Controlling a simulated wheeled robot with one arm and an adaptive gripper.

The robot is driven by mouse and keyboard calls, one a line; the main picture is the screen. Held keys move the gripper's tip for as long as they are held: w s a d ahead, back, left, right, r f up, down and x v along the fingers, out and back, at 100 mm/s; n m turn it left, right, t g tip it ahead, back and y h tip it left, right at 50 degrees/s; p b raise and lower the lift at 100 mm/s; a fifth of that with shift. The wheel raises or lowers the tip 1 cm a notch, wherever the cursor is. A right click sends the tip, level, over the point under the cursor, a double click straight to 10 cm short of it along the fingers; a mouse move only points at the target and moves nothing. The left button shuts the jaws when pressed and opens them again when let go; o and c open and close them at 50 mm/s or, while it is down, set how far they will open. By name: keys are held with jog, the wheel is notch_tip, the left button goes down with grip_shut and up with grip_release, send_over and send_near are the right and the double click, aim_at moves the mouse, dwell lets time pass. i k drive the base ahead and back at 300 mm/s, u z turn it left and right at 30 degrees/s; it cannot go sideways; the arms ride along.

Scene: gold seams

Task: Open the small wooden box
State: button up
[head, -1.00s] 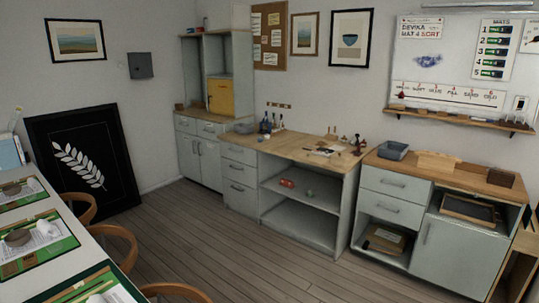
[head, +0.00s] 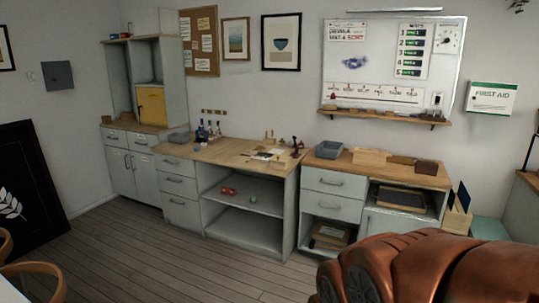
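Two wooden pieces could be the small wooden box, and I cannot tell which. A small dark brown wooden block-like box (head: 427,167) sits at the right end of the right counter's wooden top. A pale, longer wooden piece (head: 370,157) stands to its left. Both are too small to show a lid or clasp. My gripper is not in view.
The right counter (head: 333,181) has a grey tray (head: 328,150) on top. The middle counter (head: 230,153) holds bottles and small tools. A yellow door (head: 151,106) is on the tall cabinet. Wooden floor (head: 170,262) is clear before the counters. A chair (head: 35,280) is at lower left.

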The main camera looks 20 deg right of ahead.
aim_at(281, 157)
jog(key=i, duration=3.4)
jog(key=u, duration=2)
jog(key=i, duration=0.4)
jog(key=z, duration=1.65)
